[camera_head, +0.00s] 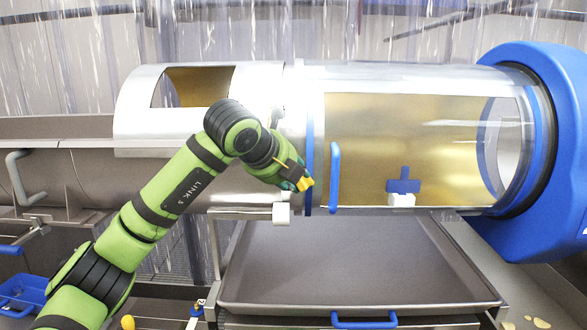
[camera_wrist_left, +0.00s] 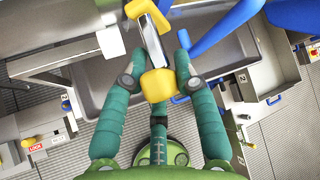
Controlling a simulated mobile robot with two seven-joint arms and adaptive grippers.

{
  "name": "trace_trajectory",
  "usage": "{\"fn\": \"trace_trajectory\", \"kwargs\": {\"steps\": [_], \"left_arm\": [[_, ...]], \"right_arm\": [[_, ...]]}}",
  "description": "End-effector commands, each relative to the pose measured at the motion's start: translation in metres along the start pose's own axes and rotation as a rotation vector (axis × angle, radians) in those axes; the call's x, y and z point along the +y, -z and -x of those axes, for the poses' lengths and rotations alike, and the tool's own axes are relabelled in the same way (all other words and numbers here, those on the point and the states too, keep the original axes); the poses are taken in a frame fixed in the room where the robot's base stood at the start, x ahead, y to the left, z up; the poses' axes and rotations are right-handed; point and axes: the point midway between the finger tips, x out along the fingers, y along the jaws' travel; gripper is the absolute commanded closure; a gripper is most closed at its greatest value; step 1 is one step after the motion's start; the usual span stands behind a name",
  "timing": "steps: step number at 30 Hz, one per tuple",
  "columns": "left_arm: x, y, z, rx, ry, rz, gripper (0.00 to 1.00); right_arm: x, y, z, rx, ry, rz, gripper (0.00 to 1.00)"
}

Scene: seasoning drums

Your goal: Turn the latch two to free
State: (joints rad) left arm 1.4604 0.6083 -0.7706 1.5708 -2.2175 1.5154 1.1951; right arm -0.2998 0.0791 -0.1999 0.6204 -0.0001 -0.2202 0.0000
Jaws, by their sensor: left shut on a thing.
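A blue latch (camera_head: 403,182) with a cross-shaped handle stands on a white block at the lower edge of the clear drum cover (camera_head: 420,140). My left gripper (camera_head: 304,185) is well to the left of it, at the drum's middle seam beside the blue rim. A white block (camera_head: 282,213) sits just below the gripper. My right gripper is not in view.
A blue vertical handle (camera_head: 335,177) stands close to the right of my gripper. A grey tray (camera_head: 350,265) lies below the drum, with a blue handle (camera_head: 364,321) in front. A large blue ring housing (camera_head: 550,130) closes off the right side.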

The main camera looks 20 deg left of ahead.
Motion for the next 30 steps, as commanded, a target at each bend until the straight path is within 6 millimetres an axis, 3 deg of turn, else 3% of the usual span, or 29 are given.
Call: {"fn": "trace_trajectory", "kwargs": {"steps": [15,30], "left_arm": [[-0.001,-0.002,0.002,-0.002,-0.298,-0.297,1.00],[0.000,-0.002,0.001,0.000,-0.397,-0.395,1.00]], "right_arm": [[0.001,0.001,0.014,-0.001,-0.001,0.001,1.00],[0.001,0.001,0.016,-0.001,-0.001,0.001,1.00]]}}
